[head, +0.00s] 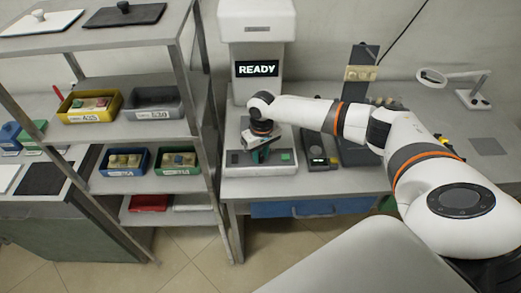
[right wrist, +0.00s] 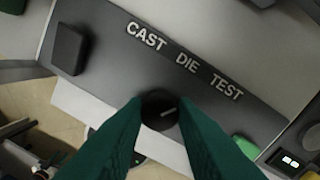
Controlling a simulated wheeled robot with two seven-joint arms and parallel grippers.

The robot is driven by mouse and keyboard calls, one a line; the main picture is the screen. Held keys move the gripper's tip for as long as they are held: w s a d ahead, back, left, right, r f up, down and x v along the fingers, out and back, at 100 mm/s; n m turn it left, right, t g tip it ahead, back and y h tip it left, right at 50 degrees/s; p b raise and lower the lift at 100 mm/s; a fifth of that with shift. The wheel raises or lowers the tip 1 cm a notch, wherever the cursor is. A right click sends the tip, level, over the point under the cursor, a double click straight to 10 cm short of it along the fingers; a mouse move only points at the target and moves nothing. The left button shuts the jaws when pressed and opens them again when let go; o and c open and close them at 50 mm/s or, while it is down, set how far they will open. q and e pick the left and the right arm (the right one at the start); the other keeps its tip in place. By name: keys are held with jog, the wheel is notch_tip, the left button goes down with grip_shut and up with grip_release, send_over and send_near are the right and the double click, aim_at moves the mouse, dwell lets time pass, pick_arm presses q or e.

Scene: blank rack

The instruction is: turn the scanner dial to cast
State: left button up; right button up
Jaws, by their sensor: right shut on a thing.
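The scanner (head: 257,25) is a pale machine with a lit READY display (head: 257,69), at the back of the bench in the head view. Its dial (right wrist: 160,110) is a dark round knob below the words CAST, DIE and TEST (right wrist: 185,62) in the right wrist view. The white mark on the dial points right, roughly toward TEST. My right gripper (head: 257,156) is over the scanner's front base, and its green fingers are shut on the dial, one on each side. The gripper hides the dial in the head view. My left gripper is not in view.
A green button (right wrist: 248,149) lies right of the dial and a dark block (right wrist: 69,50) left of it. A dark handheld device (head: 318,150) lies right of the scanner. A metal rack (head: 150,130) with coloured bins stands left. A magnifier lamp (head: 432,78) stands far right.

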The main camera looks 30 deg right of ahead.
jog(key=n+p, duration=0.2)
jog(key=n, duration=0.1)
jog(key=shift+r+n, duration=0.15)
jog(key=shift+n, duration=0.15)
jog(key=n+p, duration=0.1)
jog(key=n, duration=0.2)
jog(key=shift+n, duration=0.3)
jog(key=n, duration=0.3)
jog(key=shift+w+n+p, duration=0.1)
jog(key=shift+n+p, duration=0.2)
jog(key=shift+p, duration=0.1)
jog(key=shift+n, duration=2.2)
jog(key=o, duration=1)
